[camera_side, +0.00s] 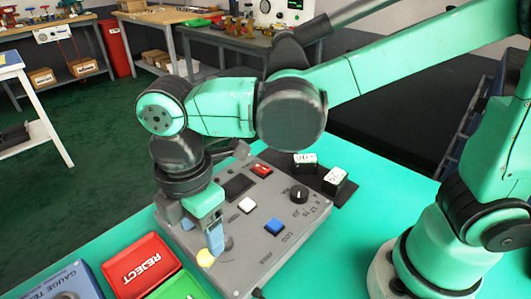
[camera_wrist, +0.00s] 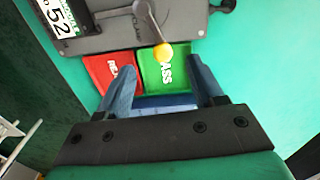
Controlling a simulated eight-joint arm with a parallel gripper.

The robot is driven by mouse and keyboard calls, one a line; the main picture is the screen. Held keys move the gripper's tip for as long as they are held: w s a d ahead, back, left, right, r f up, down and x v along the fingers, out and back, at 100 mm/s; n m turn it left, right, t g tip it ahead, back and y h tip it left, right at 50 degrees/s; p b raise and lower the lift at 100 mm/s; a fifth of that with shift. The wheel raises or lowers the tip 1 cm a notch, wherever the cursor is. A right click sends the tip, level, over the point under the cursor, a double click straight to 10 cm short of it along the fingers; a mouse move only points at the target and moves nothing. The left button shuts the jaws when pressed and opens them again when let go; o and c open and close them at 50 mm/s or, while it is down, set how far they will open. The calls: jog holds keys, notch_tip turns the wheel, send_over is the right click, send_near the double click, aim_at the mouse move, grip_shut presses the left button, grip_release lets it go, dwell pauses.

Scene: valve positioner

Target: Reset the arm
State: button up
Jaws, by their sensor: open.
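My gripper (camera_side: 203,240) is open, with its blue fingers pointing down over the front left part of the grey control panel (camera_side: 240,266). A yellow ball knob (camera_side: 205,258) shows beside the lower fingertip. In the wrist view, the gap of my gripper (camera_wrist: 161,66) is wide. The yellow knob (camera_wrist: 163,53), on a thin metal lever (camera_wrist: 150,22), appears between the fingertips with clear space on both sides; its depth relative to them is hard to tell. The panel also carries a red button (camera_side: 261,170), a white button (camera_side: 246,205), a blue button (camera_side: 274,227) and a black dial (camera_side: 299,194).
A red REJECT tray (camera_side: 150,245), a green tray (camera_side: 190,282) and a blue gauge box (camera_side: 86,275) lie at the front left. Two black modules with white labels, one farther back (camera_side: 305,161) and one nearer (camera_side: 336,177), sit behind the panel. Green tabletop right of the panel is clear.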

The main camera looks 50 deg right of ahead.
jog(key=w+d+r+m+t, duration=0.1)
jog(key=d+m+t, duration=0.6)
jog(key=d+m, duration=1.1)
jog(key=shift+d+r+m, duration=0.3)
jog(key=shift+d+r, duration=0.35)
jog(key=shift+d, duration=0.2)
